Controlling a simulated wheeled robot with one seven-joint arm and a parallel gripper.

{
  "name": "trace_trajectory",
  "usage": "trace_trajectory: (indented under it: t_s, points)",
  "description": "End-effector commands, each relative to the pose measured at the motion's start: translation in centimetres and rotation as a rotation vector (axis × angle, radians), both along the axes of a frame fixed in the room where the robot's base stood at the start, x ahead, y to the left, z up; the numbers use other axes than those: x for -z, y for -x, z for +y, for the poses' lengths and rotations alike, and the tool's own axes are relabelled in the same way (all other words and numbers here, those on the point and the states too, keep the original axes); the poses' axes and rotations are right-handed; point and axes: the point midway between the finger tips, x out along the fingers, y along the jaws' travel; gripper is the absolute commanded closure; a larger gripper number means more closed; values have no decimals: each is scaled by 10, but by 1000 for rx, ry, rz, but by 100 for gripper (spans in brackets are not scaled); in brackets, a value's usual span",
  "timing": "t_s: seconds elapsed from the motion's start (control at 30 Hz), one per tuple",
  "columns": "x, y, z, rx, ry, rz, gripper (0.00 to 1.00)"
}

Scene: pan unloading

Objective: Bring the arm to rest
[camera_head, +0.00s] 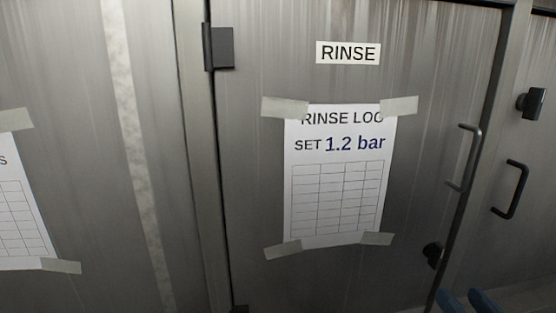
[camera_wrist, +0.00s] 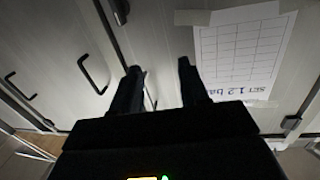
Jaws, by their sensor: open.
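My gripper (camera_wrist: 160,77) shows in the wrist view with its two dark fingers apart and nothing between them. It points toward the metal doors, and the fingers are clear of the paper sheet. Two blue tips (camera_head: 467,301) at the bottom right edge of the head view look like its fingers, but most of them is cut off. The rest of my arm is out of the head view.
A grey metal door with a RINSE label (camera_head: 348,53) carries a taped log sheet (camera_head: 337,200) reading "SET 1.2 bar". A bar handle (camera_head: 470,158) and a black handle (camera_head: 511,190) stick out on the right. Another taped sheet (camera_head: 22,215) is at the left.

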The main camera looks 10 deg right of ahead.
Motion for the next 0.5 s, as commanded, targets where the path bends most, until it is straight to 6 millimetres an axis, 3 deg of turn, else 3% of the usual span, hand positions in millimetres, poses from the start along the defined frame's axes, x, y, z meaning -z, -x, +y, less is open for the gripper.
trace_trajectory:
  t_s: [0.03,0.2,0.5]
  points:
    - [16,16,9,1,-11,26,56]
    - [52,69,32,6,-28,78,56]
    - [86,171,64,-25,-16,167,56]
